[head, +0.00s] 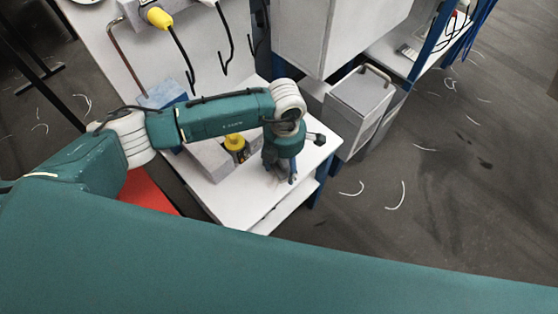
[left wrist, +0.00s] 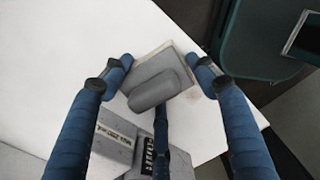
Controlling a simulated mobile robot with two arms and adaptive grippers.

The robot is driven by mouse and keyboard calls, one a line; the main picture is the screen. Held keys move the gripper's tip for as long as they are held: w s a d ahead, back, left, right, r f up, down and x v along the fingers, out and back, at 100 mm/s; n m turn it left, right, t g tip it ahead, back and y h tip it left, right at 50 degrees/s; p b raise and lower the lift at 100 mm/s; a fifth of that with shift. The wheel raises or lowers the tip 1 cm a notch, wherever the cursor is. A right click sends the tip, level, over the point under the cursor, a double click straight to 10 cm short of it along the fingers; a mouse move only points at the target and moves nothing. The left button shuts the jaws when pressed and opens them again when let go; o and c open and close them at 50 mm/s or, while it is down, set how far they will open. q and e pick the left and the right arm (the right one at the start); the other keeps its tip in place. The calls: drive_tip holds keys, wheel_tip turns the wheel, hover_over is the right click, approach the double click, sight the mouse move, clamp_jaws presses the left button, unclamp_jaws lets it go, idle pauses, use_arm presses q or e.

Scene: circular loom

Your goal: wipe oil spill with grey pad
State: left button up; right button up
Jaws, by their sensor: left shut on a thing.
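My left gripper (head: 290,176) points down over the white table (head: 322,150) near its right end. In the left wrist view its blue fingers (left wrist: 158,72) are shut on the grey pad (left wrist: 155,90), a flat block with a rounded grey grip on top. The pad is at the white table surface; I cannot tell whether it touches it. I cannot make out an oil spill on the table. My right gripper is in neither view.
A yellow-capped bottle (head: 235,146) and a grey box (head: 209,162) stand left of the gripper. A blue box (head: 163,95) is farther back. A grey cabinet (head: 360,105) stands right of the table. Dark marks (head: 485,163) and white scraps (head: 398,196) lie on the floor.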

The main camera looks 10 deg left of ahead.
sight(248, 202)
use_arm(q)
drive_tip(key=shift+s+a+f+p, duration=0.1)
drive_tip(key=shift+s+a+p, duration=0.2)
drive_tip(key=shift+s, duration=0.3)
drive_tip(key=shift+s+a+p, duration=0.15)
drive_tip(key=shift+s+p, duration=0.15)
drive_tip(key=shift+s, duration=0.25)
drive_tip(key=shift+s+a, duration=0.55)
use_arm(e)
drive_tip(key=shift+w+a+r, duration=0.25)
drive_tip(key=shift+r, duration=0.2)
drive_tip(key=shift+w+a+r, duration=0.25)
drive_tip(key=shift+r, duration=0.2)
use_arm(q)
drive_tip(key=shift+p, duration=0.3)
